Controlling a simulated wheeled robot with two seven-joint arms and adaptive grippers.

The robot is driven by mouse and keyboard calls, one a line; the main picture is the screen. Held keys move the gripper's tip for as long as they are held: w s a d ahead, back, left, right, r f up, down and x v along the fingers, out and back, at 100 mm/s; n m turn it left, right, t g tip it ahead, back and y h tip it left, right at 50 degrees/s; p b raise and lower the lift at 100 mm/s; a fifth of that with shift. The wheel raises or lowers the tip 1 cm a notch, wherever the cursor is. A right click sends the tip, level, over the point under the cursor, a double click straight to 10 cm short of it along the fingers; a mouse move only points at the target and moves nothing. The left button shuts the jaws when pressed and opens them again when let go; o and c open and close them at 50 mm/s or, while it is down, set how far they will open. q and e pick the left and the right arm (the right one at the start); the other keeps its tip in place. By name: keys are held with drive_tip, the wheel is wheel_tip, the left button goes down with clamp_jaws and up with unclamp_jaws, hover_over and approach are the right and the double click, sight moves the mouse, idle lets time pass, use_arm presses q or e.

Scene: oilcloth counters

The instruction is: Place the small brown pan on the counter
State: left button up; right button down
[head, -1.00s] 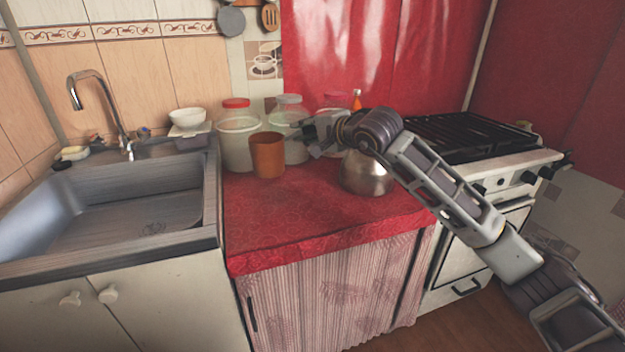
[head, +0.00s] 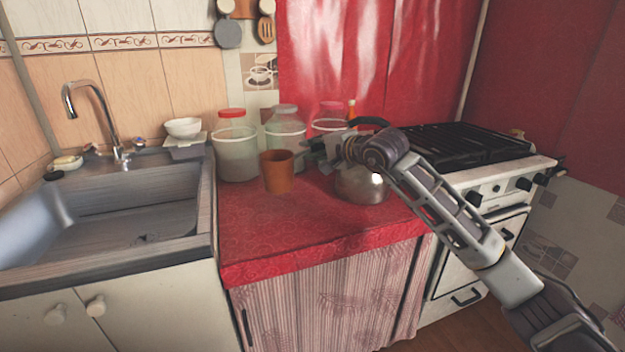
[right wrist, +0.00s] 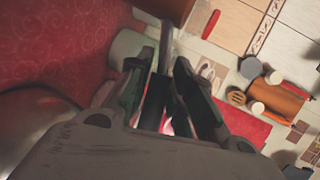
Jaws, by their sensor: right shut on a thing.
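The small brown pan (head: 278,172) is upright over the red-covered counter (head: 270,232), in front of the jars in the head view. I cannot tell whether its base touches the cloth. My right gripper (head: 318,152) is just right of the pan and shut on its handle. In the right wrist view, the handle (right wrist: 166,45) runs up from between the fingers, and the brown side of the pan (right wrist: 165,8) shows at the top edge. My left gripper is not in view.
Jars with red and grey lids (head: 236,155) stand behind the pan. A shiny kettle (head: 358,188) stands right of it, partly behind my arm. The stove (head: 500,180) is at the right, the sink (head: 130,210) at the left. The front left of the counter is clear.

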drive_tip(key=shift+f+b, duration=0.5)
drive_tip(key=shift+f, duration=1.55)
wheel_tip(320, 180, down, 4)
drive_tip(key=shift+r+b, duration=0.25)
drive_tip(key=shift+b, duration=0.45)
drive_tip(key=shift+f, duration=0.1)
drive_tip(key=c, duration=1.7)
unclamp_jaws()
drive_tip(key=shift+f, duration=0.15)
drive_tip(key=o, duration=0.4)
drive_tip(key=shift+r, duration=0.2)
